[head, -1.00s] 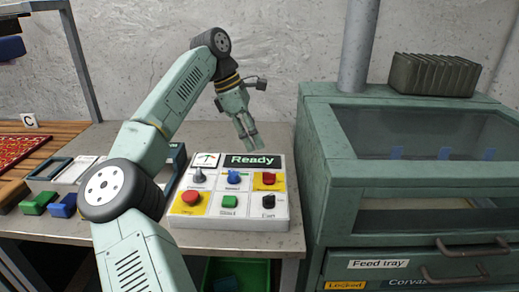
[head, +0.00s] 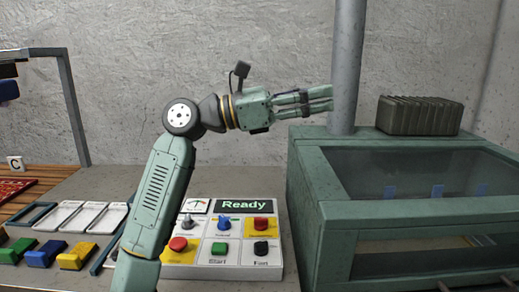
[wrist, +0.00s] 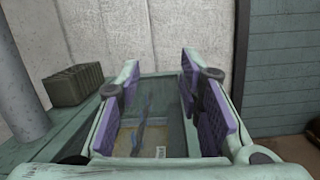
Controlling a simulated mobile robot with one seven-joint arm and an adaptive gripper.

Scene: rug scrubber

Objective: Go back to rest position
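My gripper (head: 318,100) is raised above the workbench in the head view, pointing right toward the grey post. It holds nothing. In the wrist view its two fingers (wrist: 160,100) stand apart with purple pads facing each other and a clear gap between them. The green machine with a glass window (head: 430,175) lies below and beyond the fingers; it also shows between them in the wrist view. The control panel (head: 190,271) sits on the bench below my arm, its display reading "Ready". My gripper is well clear of the panel.
A grey vertical post (head: 345,70) rises behind the machine, close to my fingertips in the picture. A dark ribbed block (head: 420,115) sits on top of the machine. Several coloured clips and small trays (head: 85,215) lie at the left of the bench. A shelf frame (head: 75,110) stands at the far left.

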